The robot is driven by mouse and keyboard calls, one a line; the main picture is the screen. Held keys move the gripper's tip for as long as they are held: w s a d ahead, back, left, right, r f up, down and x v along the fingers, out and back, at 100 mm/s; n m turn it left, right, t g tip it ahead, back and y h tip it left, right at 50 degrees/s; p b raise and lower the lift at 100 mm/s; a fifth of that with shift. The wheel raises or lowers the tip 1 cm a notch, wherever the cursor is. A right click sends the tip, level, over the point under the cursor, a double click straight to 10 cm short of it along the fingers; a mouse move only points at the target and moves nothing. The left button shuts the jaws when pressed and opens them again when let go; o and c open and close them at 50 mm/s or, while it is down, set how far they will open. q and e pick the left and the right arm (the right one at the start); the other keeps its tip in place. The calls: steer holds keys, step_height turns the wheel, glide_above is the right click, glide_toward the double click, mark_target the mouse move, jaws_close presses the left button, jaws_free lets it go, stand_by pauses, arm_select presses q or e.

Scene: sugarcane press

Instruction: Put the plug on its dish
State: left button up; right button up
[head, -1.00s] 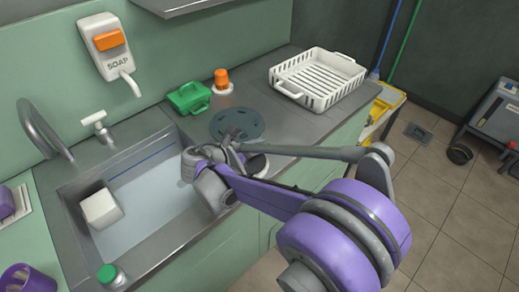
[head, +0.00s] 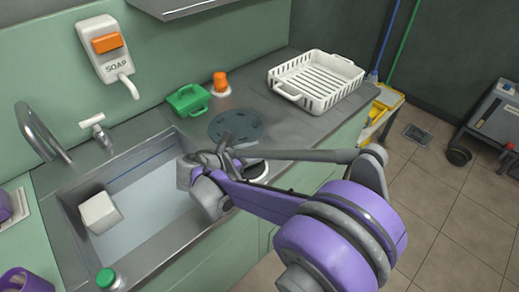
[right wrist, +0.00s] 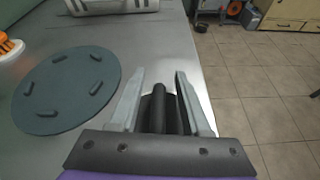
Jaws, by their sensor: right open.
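In the head view a small white round piece with a dark top, apparently the dish (head: 257,172), shows beside the fingers near the counter's front edge. The arm partly hides it, so I cannot tell exactly how the plug sits on it. My left gripper is out of view.
A dark round mat with raised lugs (head: 236,127) lies just behind the gripper. A green caddy (head: 188,99), an orange-topped item (head: 221,84) and a white rack (head: 317,80) stand farther back. The sink (head: 150,205) holds a white block (head: 99,212).

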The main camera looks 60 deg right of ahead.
steer(key=p+v, duration=0.1)
steer(key=v, duration=1)
